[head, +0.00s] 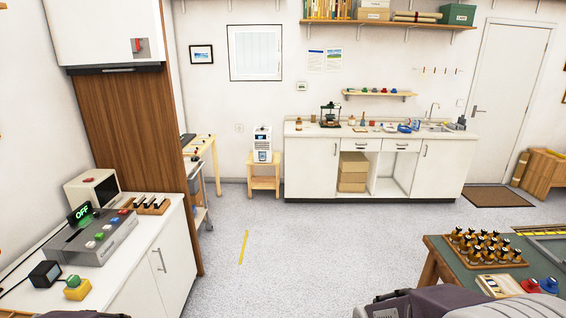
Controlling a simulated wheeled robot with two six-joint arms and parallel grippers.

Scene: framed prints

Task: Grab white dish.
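I cannot make out a white dish for certain in the head view. The far white counter (325,165) along the back wall carries several small items that are too small to tell apart. Neither of my grippers can be seen. Only grey and dark parts, probably of my own arms, show at the bottom edge.
A workbench (437,262) with a rack of brown bottles (486,247) stands at the right. A white cabinet with a grey control box (92,240) stands at the left. A wooden stool (264,183) holds a white machine (262,146).

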